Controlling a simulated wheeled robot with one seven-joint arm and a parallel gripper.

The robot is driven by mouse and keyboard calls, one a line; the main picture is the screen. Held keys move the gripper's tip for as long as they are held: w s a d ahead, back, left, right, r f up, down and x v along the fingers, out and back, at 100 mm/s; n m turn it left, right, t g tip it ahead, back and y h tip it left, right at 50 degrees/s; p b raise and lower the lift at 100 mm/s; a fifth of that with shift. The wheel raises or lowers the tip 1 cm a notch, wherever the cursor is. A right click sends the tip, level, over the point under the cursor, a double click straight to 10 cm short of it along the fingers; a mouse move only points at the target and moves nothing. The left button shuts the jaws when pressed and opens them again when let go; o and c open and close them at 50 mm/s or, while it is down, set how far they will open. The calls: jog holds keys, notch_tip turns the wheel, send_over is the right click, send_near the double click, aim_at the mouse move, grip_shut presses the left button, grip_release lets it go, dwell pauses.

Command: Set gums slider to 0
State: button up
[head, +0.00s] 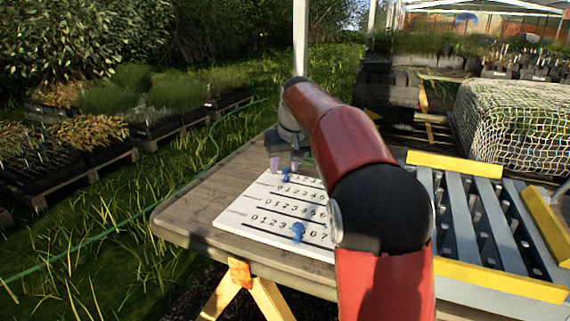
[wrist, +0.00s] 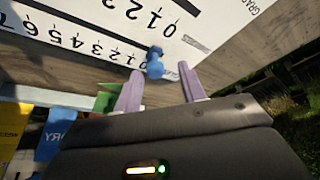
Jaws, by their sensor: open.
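A white slider board (head: 232,222) with rows of printed numbers lies on the wooden table. One blue knob (head: 286,175) is on the far row, just by my gripper (head: 285,163). Another blue knob (head: 298,231) is on the near row, partway along toward the higher numbers. In the wrist view a blue knob (wrist: 155,63) sits at the low end of its row, close to the 0. My gripper (wrist: 160,84) is open, with its two pale purple fingers either side of that knob's line and the knob just beyond the tips. The row names are too small or blurred to read.
A slatted grey rack with yellow bars (head: 455,164) stands right of the board. My arm hides the board's right part. The wooden table's left end (head: 185,205) is bare. A green block (wrist: 105,100) shows by the left finger in the wrist view.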

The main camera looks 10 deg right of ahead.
jog(key=v, duration=0.7)
jog(key=shift+r+p, duration=0.4)
jog(key=shift+p, duration=0.05)
jog(key=shift+s, duration=0.25)
